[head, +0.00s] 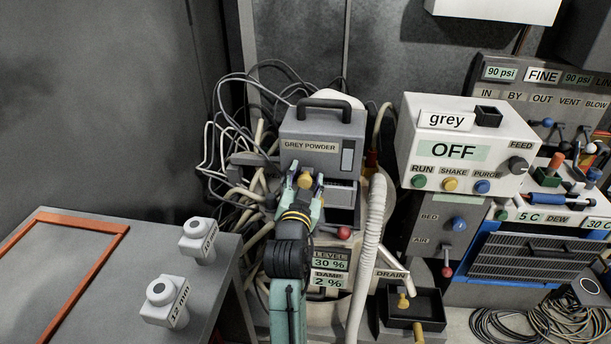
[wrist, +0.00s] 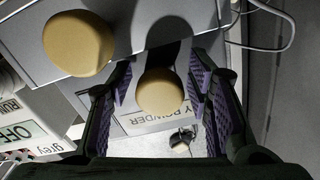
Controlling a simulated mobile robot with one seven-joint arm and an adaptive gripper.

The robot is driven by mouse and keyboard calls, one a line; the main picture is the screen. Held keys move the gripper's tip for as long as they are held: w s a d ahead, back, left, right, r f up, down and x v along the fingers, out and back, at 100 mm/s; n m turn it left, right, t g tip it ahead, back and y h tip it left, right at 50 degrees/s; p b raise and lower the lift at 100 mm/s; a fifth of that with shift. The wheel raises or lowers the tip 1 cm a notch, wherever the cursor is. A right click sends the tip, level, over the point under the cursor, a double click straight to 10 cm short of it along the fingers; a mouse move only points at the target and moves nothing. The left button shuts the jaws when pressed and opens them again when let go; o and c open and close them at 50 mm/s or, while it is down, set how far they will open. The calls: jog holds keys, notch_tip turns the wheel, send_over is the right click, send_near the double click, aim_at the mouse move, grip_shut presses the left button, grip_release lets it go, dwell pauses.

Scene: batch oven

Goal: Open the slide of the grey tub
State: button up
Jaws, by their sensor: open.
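The grey tub (head: 308,127) stands at the middle of the head view, with a dark carrying handle (head: 323,103) on top and a "GREY POWDER" label. A yellow knob (head: 305,181) is on its front, just below the label. My gripper (head: 304,176) is at this knob, open, with a finger on each side. The wrist view shows the knob (wrist: 160,92) between the purple finger pads, with gaps beside it. A second yellow knob (wrist: 78,43) is outside the fingers there. My gripper and arm hide part of the tub's lower front; I cannot tell how far the slide is open.
A white hose (head: 372,215) hangs right of my arm, near a red ball (head: 343,232). Loose cables (head: 232,150) crowd the left side. A control box marked "grey" and "OFF" (head: 462,150) stands to the right. A table (head: 60,290) with two small weights is at left.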

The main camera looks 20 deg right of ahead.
grip_shut()
dwell(0.7)
dwell(0.3)
